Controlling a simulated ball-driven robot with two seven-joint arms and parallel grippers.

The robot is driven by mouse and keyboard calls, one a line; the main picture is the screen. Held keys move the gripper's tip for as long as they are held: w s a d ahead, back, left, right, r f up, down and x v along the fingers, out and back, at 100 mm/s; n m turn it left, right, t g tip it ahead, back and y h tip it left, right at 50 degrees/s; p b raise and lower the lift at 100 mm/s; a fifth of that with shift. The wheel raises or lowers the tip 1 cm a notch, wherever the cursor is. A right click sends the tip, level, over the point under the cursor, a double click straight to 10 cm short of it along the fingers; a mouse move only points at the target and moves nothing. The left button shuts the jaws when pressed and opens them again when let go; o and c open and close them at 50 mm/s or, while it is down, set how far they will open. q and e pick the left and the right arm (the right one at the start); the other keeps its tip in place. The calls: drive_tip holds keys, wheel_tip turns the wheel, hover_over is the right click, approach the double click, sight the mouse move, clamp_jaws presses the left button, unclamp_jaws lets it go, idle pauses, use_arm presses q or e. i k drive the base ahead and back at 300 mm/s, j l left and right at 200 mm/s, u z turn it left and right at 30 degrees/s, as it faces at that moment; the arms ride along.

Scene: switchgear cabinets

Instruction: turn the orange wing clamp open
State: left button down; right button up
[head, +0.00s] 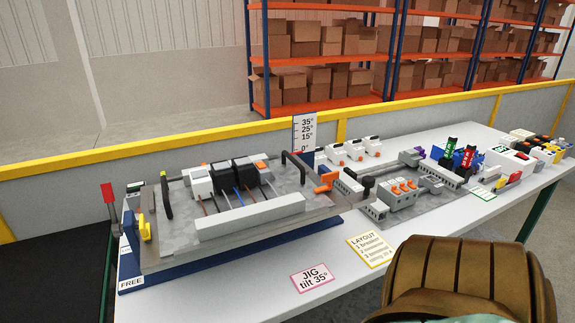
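The orange wing clamp (327,181) sits at the right end of the tilting jig plate (180,238), next to the scale post. It looks like an orange handle with wings; its exact setting is too small to tell. The plate carries a panel with white and black breakers (222,178), wires and a grey duct (250,215). It lies nearly flat over a blue base (230,250). A yellow clamp-like part (145,228) is at its left end. Neither of my grippers is in view.
A red-handled lever (109,194) stands left of the jig, by a FREE label (131,283). The angle scale (304,132) rises behind the orange clamp. Right of it, rail parts (400,190) crowd the table. The front table strip holds a pink JIG card (313,277) and a yellow-edged LAYOUT card (368,249).

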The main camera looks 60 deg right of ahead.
sight(329, 178)
drive_tip(key=k+z, duration=0.1)
drive_tip(key=z, duration=1.95)
